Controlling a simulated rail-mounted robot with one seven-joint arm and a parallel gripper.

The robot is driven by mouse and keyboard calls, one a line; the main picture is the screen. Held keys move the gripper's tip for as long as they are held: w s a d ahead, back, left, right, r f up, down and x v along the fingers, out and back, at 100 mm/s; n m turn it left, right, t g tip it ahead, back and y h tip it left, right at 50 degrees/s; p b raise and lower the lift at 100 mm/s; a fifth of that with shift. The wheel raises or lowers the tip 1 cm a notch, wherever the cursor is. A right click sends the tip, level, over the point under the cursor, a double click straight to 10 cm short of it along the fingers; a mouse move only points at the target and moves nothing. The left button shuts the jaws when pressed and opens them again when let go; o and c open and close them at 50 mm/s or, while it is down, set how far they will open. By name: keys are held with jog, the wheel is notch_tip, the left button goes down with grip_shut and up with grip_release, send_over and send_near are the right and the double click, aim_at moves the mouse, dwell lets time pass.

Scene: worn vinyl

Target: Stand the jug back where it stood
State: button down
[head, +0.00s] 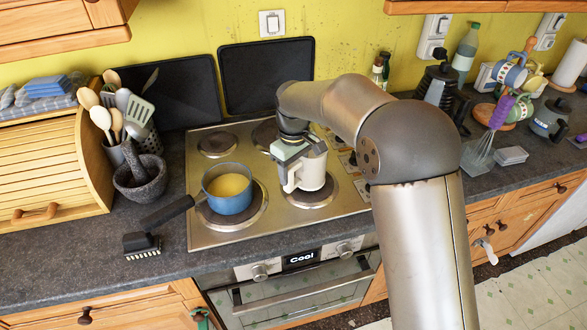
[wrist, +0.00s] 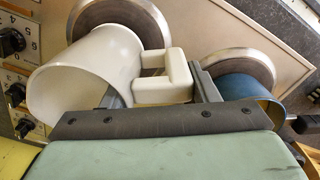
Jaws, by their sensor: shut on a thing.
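The white jug (head: 312,170) is over the front right hotplate of the hob in the head view. My gripper (head: 290,172) is shut on its handle from above. In the wrist view the jug (wrist: 88,75) lies to the left, its open mouth facing the lower left. Its square handle (wrist: 165,78) sits between the two fingers of my gripper (wrist: 160,90). I cannot tell whether the jug's base touches the hotplate (head: 318,196), which is partly hidden by the jug.
A blue saucepan (head: 230,200) with yellow contents stands on the front left hotplate, its dark handle pointing to the lower left. A brush (head: 141,245) lies left of the hob (head: 265,226). Bottles and mugs stand at right.

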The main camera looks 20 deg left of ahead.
jog(key=shift+f+b, duration=0.4)
jog(key=shift+f, duration=0.25)
dwell(0.5)
jog(key=shift+c, duration=2.2)
grip_release()
jog(key=shift+r, duration=0.15)
jog(key=shift+r+p, duration=2.75)
jog(key=shift+r, duration=1.1)
notch_tip(320, 180, up, 17)
jog(key=b, duration=0.1)
jog(key=shift+r+b, duration=0.2)
jog(key=shift+b, duration=0.2)
